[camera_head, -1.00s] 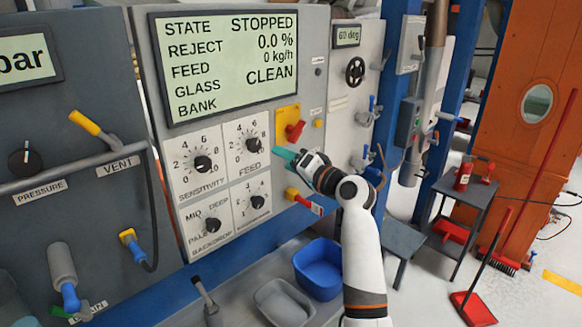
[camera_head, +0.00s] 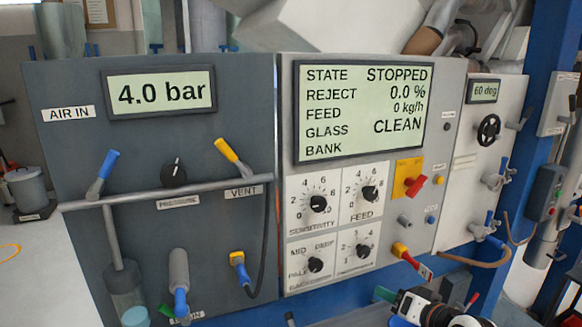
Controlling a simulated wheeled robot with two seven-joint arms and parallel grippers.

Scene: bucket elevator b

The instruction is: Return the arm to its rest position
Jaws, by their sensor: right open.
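My right gripper (camera_head: 389,307) is at the bottom edge of the head view, right of centre. Its teal fingertips are apart with nothing seen between them, and its arm is mostly cut off by the frame. It appears in front of and below the light grey control panel (camera_head: 444,185), apart from the knobs. My left gripper is not in view.
The panel carries a display (camera_head: 364,112), a red switch on a yellow plate (camera_head: 408,180) and a red-yellow handle (camera_head: 408,258) just above my gripper. Left is a dark panel (camera_head: 75,250) with a 4.0 bar gauge (camera_head: 160,92) and a yellow vent lever (camera_head: 230,155).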

